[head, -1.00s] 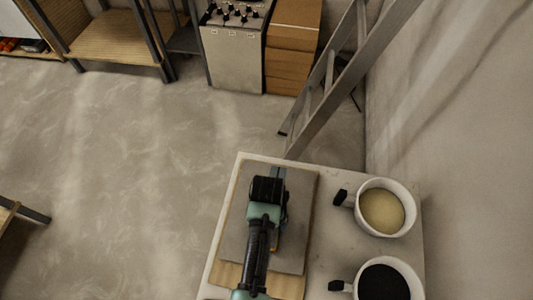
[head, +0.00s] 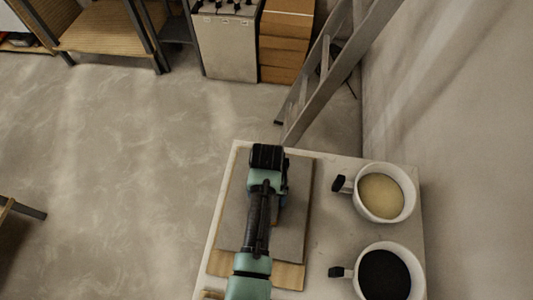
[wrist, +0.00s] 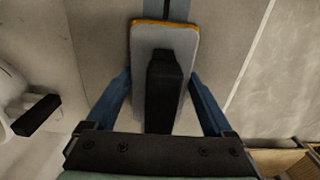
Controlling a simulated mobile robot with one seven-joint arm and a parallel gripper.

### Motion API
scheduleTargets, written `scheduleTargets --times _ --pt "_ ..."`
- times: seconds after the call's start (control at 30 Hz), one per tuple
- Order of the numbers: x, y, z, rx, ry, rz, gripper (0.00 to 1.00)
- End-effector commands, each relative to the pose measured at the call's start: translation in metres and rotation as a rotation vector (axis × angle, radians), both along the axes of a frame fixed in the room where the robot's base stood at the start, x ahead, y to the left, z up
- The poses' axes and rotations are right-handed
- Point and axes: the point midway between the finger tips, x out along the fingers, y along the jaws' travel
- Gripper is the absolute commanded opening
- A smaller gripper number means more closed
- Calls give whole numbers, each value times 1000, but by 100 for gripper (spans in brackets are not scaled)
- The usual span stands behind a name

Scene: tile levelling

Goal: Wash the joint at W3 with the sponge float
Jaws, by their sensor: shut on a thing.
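In the wrist view my gripper (wrist: 160,78) has blue fingers on both sides of the black handle of the sponge float (wrist: 146,36) and is shut on it. The float has a grey plate with an orange edge at its far end. A dark strip, the joint (wrist: 179,9), runs on past the float's far end between grey tiles (wrist: 95,25). The float covers the rest of it. No W3 label is readable. In the head view my arm hides the float and the joint over the tiled board (head: 235,205). I cannot tell whether the float touches the tiles.
The board lies on a pale table (head: 335,220). On its right stand a white pot with beige contents (head: 381,196) and one with black contents (head: 384,275), handles pointing left. A ladder (head: 335,85) leans behind, near the right wall. The floor at left is mostly open.

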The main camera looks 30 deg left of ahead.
Motion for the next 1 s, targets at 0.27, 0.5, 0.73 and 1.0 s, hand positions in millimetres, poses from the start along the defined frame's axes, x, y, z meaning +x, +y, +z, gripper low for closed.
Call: scheduleTargets --times 0.27,0.5,0.73,1.0 --pt "13 3 0 0 -1 0 5" --pt "20 6 -1 0 -1 0 5" --pt "31 9 0 0 -1 0 5" --pt "39 11 -1 0 -1 0 5"
